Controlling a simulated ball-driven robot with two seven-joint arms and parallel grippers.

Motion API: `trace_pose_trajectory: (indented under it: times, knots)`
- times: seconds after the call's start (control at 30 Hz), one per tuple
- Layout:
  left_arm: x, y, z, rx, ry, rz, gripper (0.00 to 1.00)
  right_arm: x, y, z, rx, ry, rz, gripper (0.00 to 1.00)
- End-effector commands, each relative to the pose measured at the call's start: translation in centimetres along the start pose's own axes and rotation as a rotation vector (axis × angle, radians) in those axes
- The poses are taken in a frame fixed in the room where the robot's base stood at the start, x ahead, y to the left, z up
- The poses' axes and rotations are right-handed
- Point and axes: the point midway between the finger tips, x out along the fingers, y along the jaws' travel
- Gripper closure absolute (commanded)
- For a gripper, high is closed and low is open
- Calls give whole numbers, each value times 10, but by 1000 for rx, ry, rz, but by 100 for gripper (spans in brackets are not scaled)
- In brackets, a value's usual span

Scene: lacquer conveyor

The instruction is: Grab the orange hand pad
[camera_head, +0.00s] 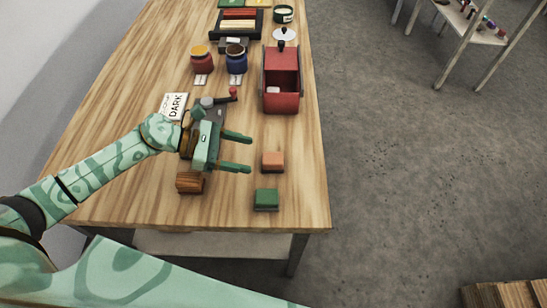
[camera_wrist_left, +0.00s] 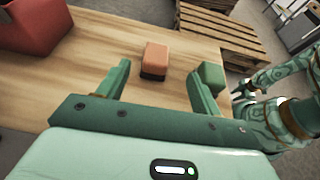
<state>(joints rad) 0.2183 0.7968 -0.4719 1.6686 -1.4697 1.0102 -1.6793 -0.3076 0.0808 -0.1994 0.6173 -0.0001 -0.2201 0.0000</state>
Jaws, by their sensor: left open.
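The orange hand pad (camera_head: 272,161) is a small block with a dark base, lying on the wooden table near its right edge. It also shows in the left wrist view (camera_wrist_left: 155,59), ahead of the fingers and between their lines. My left gripper (camera_head: 242,153) is open and empty, its fingers pointing right toward the orange pad, with a gap left between them and it. In the left wrist view my left gripper (camera_wrist_left: 160,85) has its two fingers spread wide. A green pad (camera_head: 266,199) lies closer to the table's front edge.
A red open box (camera_head: 281,88) stands behind the orange pad. A wooden block (camera_head: 190,182) lies below my left gripper. Red (camera_head: 202,61) and blue (camera_head: 236,60) jars stand farther back. The green pad (camera_wrist_left: 209,77) is close to the right finger in the wrist view.

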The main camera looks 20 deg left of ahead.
Motion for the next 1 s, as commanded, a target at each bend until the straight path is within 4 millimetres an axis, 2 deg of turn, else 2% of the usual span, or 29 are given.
trace_pose_trajectory:
  times: [0.03,0.17,0.37,0.63,0.73,0.93,0.97,1.0]
  knots:
    - [13,1,2,2,-5,1,35,0,-1,3,0,-4,-1,64]
    - [38,1,1,0,-4,0,35,0,0,2,-1,-3,-1,64]
    - [55,1,0,0,-1,2,35,1,2,-7,-1,10,2,64]
    - [96,4,-7,0,-3,1,35,5,1,-7,-1,9,1,64]
    - [104,4,-7,-1,-1,1,35,5,1,-7,-1,9,1,64]
    - [104,4,-7,0,0,2,35,5,1,-7,-1,9,1,64]
    - [104,4,-7,0,0,2,37,5,1,-7,-1,9,1,64]
    - [104,4,-7,0,0,2,48,5,1,-7,0,9,1,64]
